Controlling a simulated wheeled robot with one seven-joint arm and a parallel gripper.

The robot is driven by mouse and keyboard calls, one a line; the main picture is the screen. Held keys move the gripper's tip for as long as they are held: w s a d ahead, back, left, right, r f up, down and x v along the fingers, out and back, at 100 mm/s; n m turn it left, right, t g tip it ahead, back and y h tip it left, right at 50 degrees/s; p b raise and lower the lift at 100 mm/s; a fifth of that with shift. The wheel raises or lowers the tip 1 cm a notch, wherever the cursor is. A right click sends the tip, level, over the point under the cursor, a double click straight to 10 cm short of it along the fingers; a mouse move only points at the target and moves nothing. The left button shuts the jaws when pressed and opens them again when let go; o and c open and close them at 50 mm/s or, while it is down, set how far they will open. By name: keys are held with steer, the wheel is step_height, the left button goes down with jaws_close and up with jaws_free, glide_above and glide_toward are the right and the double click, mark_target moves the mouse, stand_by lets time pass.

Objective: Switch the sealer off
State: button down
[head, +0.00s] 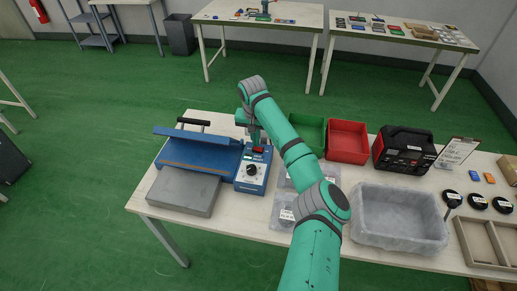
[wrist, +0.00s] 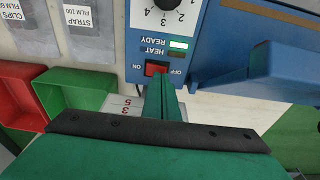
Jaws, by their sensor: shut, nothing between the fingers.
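The sealer (head: 215,153) stands at the left of the table, a blue machine with a raised bar and a control box (head: 252,184) on its right side. The box has a dial (wrist: 164,4), a lit light beside the word READY, and a red switch (wrist: 157,67) between the ON and OFF labels. The switch also shows in the head view (head: 259,149). My gripper (wrist: 164,86) is shut and empty. Its fingertips are right at the switch and hide part of it. I cannot tell whether they touch it, or which way the switch is tipped.
A green bin (head: 307,131) and a red bin (head: 347,141) stand right of the sealer, then a black and red machine (head: 402,150). A grey tray (head: 400,220) is nearer the front. A grey plate (head: 184,190) lies before the sealer. Strap and clips labels show in the wrist view.

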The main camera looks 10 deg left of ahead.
steer(key=shift+a+f, duration=0.1)
steer(key=shift+f, duration=0.1)
stand_by(0.4)
steer(key=shift+w+f, duration=0.15)
steer(key=shift+a+f, duration=0.15)
steer(key=shift+d+f, duration=0.15)
steer(key=shift+d, duration=0.2)
steer(key=shift+s+a+f, duration=0.1)
steer(key=shift+s+f, duration=0.05)
steer(key=shift+s, duration=0.05)
steer(key=shift+a+r, duration=0.15)
steer(key=shift+r, duration=0.5)
steer(key=shift+w+r, duration=0.1)
steer(key=shift+r, duration=2.85)
